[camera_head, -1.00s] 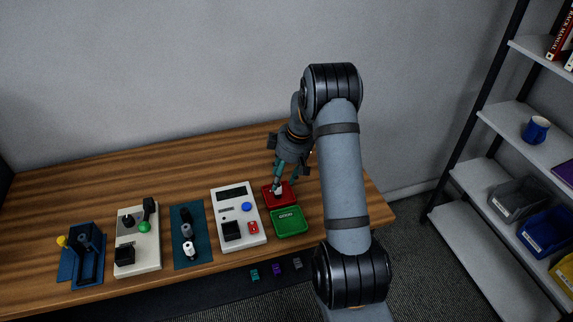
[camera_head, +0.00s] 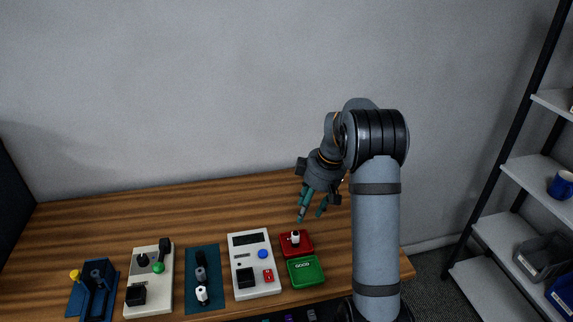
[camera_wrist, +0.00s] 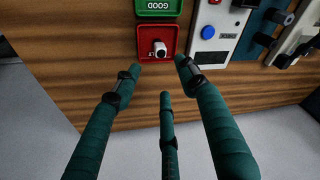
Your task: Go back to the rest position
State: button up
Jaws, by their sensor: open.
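My gripper (camera_head: 311,208) is open and empty, raised above the back of the wooden table (camera_head: 200,214), behind the red tray (camera_head: 286,250). In the wrist view its teal fingers (camera_wrist: 160,85) are spread with nothing between them. A white cable piece (camera_head: 295,237) sits in the red tray, apart from the fingers; it also shows in the wrist view (camera_wrist: 160,48). The green tray (camera_head: 306,272), marked GOOD, is in front of the red tray and looks empty.
Left of the trays are a white tester panel (camera_head: 265,285), a dark teal mat with cable parts (camera_head: 202,257), a white fixture (camera_head: 150,278) and a blue fixture (camera_head: 84,302). A shelf rack (camera_head: 534,171) stands right. The table's back strip is clear.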

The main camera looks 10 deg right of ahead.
aim_at(297, 233)
jog(key=p+x, duration=0.1)
jog(key=x, duration=1.1)
jog(key=shift+f, duration=0.15)
jog(key=shift+r+b, duration=0.4)
jog(key=shift+r, duration=1.75)
jog(key=shift+s, duration=0.1)
